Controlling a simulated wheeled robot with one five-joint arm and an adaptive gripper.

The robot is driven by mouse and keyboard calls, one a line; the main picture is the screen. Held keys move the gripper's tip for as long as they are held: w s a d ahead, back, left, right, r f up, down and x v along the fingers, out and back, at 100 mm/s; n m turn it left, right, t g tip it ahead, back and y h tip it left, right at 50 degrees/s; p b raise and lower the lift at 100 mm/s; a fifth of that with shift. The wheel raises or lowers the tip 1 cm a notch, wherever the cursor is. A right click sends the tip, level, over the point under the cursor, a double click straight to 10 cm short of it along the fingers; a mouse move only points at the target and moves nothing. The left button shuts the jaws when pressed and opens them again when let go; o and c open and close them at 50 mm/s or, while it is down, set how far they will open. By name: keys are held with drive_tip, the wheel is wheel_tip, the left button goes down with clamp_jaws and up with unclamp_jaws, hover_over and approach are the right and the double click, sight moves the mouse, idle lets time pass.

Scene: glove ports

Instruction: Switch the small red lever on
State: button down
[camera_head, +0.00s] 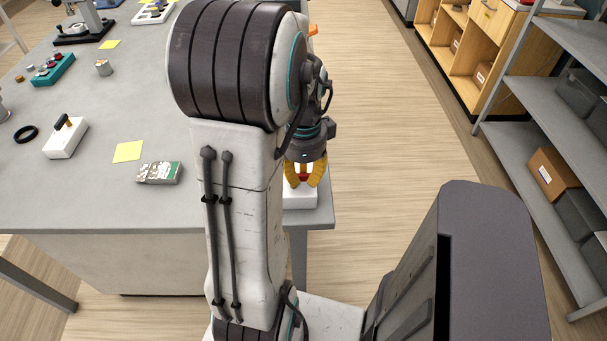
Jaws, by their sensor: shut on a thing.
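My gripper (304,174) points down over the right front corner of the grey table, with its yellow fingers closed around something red. The red part is the small red lever (303,178), mostly hidden between the fingers. It stands on a white base (299,199) near the table's right edge. Whether the lever is on or off cannot be told from here. A second white base (66,138) with an orange-tipped black lever (67,123) sits at the left, away from my gripper.
Grey shelves (545,130) stand at the right. The wooden floor between is clear.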

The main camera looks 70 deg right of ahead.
sight(304, 177)
drive_tip(key=shift+f, duration=0.1)
drive_tip(key=c, duration=1.1)
unclamp_jaws()
drive_tip(key=shift+o, duration=0.2)
drive_tip(key=shift+r, duration=0.2)
wheel_tip(304, 177, up, 12)
drive_tip(key=shift+f, duration=0.15)
